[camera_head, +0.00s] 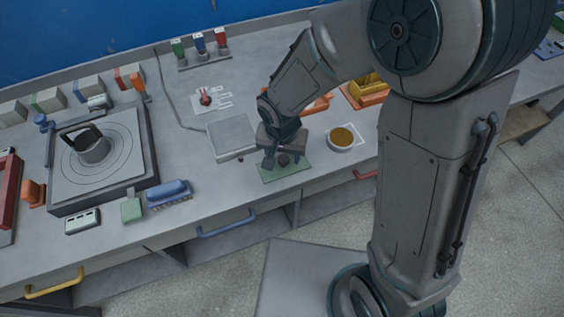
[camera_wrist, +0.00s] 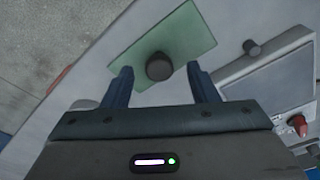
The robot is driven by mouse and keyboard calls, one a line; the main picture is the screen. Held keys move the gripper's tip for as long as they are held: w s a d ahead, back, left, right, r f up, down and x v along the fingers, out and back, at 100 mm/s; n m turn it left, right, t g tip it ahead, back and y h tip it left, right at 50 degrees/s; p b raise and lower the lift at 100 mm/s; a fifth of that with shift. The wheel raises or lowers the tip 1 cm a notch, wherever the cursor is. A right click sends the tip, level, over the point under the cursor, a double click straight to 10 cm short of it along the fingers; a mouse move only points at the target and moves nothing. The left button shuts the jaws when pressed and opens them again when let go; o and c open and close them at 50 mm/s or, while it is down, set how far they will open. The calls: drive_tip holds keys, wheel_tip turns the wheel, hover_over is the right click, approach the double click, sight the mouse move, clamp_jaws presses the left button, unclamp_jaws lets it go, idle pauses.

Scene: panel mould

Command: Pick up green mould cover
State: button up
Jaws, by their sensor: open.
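The green mould cover (camera_head: 292,172) is a flat green plate with a dark round knob, lying near the front edge of the bench. In the wrist view the cover (camera_wrist: 190,35) lies just beyond my fingertips, with its knob (camera_wrist: 159,66) between and slightly ahead of them. My gripper (camera_head: 279,160) is over the cover and hides part of it in the head view. In the wrist view my gripper (camera_wrist: 160,72) is open, one finger on each side of the knob, with nothing held. I cannot tell the exact height of the fingers above the plate.
A grey square panel (camera_head: 232,135) lies left of my gripper. A bowl with yellow-brown contents (camera_head: 342,137) stands to its right. A blue brush (camera_head: 169,193) and a turntable unit (camera_head: 100,158) are farther left. Bare bench lies between the brush and the cover.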

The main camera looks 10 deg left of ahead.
drive_tip(key=shift+w+f, duration=0.1)
drive_tip(key=shift+f, duration=1.2)
drive_tip(key=c, duration=1)
drive_tip(key=shift+c, duration=0.2)
